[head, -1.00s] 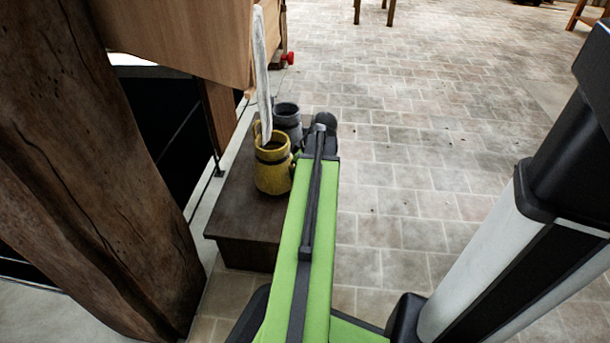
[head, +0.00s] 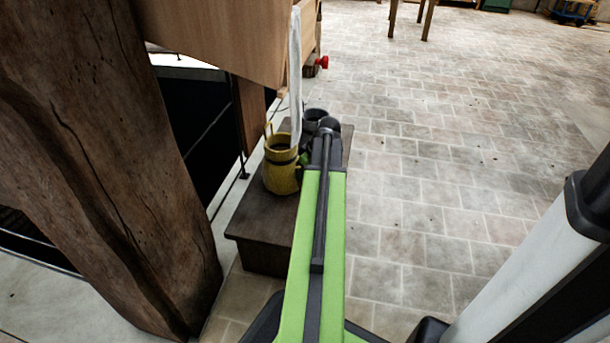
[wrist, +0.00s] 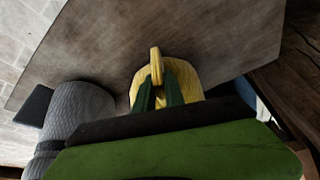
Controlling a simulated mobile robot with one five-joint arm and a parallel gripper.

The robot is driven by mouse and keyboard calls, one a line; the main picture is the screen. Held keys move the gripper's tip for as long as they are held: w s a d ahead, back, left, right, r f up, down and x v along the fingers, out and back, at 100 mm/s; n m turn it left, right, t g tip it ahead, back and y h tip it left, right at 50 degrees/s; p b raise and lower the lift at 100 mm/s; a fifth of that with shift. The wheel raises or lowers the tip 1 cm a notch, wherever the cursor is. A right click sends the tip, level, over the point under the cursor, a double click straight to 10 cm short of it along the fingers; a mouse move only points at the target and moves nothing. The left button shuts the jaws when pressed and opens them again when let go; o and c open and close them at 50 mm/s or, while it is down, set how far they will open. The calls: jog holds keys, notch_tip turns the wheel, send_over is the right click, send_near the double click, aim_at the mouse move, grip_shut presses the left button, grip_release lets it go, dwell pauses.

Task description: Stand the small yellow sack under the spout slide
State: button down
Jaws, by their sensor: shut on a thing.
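The small yellow sack (head: 281,176) has a dark band and an upright loop. In the head view it is over the dark wooden box (head: 262,222); I cannot tell whether it touches the top. My gripper (wrist: 159,92) is shut on the yellow sack's loop in the wrist view, where the sack (wrist: 183,78) shows behind the fingers. In the head view my arm hides most of the gripper. A long white sleeve (head: 295,70) hangs beside the wooden hopper (head: 220,35); its lower end is behind the yellow sack's right side.
A grey sack (head: 315,114) stands just behind and right of the yellow one; it also shows in the wrist view (wrist: 80,110). A thick timber post (head: 90,160) is at left. A red knob (head: 322,62) is on the hopper's far side. Open tiled floor (head: 430,150) lies right.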

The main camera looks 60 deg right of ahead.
dwell(0.4)
jog(key=c, duration=1.3)
grip_release()
jog(key=p+v, duration=1.6)
jog(key=v, duration=0.1)
jog(key=shift+r, duration=0.15)
jog(key=shift+a, duration=0.1)
